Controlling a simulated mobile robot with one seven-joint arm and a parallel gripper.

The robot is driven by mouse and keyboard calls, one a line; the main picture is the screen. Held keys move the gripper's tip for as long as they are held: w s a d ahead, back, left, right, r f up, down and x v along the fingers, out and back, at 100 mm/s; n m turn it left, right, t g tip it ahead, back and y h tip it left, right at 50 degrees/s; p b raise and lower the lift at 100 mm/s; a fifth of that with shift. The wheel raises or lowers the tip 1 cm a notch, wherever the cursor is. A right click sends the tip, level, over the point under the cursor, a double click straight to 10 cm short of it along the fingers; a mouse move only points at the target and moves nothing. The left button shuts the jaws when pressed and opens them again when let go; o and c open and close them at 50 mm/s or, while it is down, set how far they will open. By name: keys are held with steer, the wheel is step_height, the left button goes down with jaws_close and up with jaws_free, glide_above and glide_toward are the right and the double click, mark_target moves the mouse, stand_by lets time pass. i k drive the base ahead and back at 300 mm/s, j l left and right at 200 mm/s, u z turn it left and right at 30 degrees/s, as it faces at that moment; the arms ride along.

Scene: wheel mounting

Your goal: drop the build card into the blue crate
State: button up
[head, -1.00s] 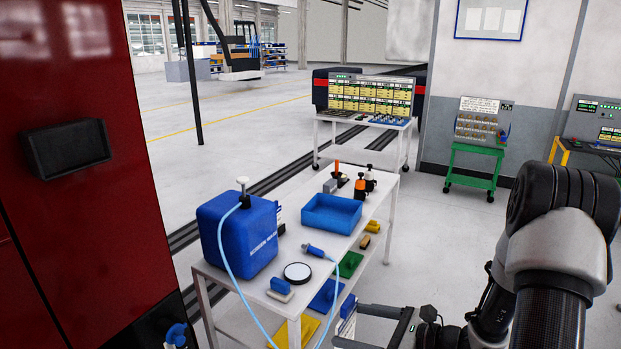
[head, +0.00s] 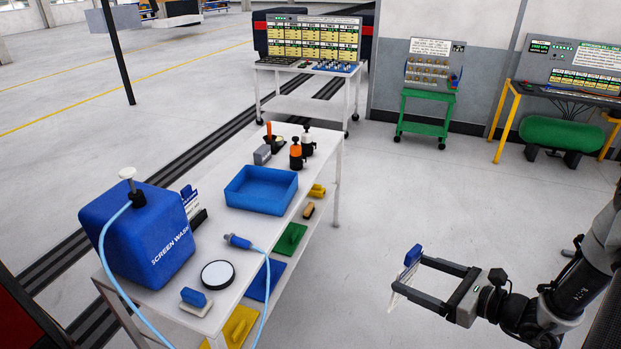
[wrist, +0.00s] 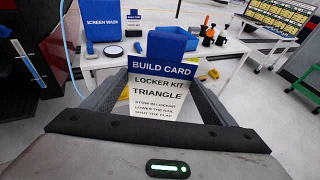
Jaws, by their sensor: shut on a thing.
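The build card (head: 401,289) is white with a blue top and is held upright between the fingertips of my gripper (head: 408,274). In the wrist view the build card (wrist: 164,87) faces me and reads "LOCKER KIT TRIANGLE". My gripper is shut on it, over open floor to the right of the white cart. The blue crate (head: 250,202) is an open tray on the cart's top, left of and beyond my gripper, well apart from the card. Its inside looks empty. In the wrist view the card covers part of the cart behind it.
On the white cart (head: 227,283) stand a blue screen wash container (head: 140,240) with a hose, a round black-rimmed disc (head: 217,274), a blue-handled block (head: 194,299) and several bottles behind the crate. A lower shelf holds coloured pads. The floor right of the cart is clear.

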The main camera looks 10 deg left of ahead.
mark_target(267, 195)
steer(key=i+l+z, duration=0.15)
steer(key=i+z, duration=0.25)
steer(key=i, duration=0.85)
steer(key=i+u, duration=0.15)
steer(key=i, duration=0.55)
steer(key=i+l+u, duration=0.15)
steer(key=i, duration=0.5)
steer(key=i+u, duration=0.25)
steer(key=u, duration=0.2)
steer(key=i+u, duration=0.2)
steer(key=u, duration=0.25)
steer(key=i+l+u, duration=0.15)
steer(key=u, duration=0.25)
steer(key=i+u, duration=0.15)
steer(key=u, duration=0.25)
steer(key=i+l+u, duration=0.1)
steer(key=u, duration=0.3)
steer(key=i+l+u, duration=0.15)
steer(key=u, duration=0.2)
steer(key=i+l+u, duration=0.15)
steer(key=u, duration=0.25)
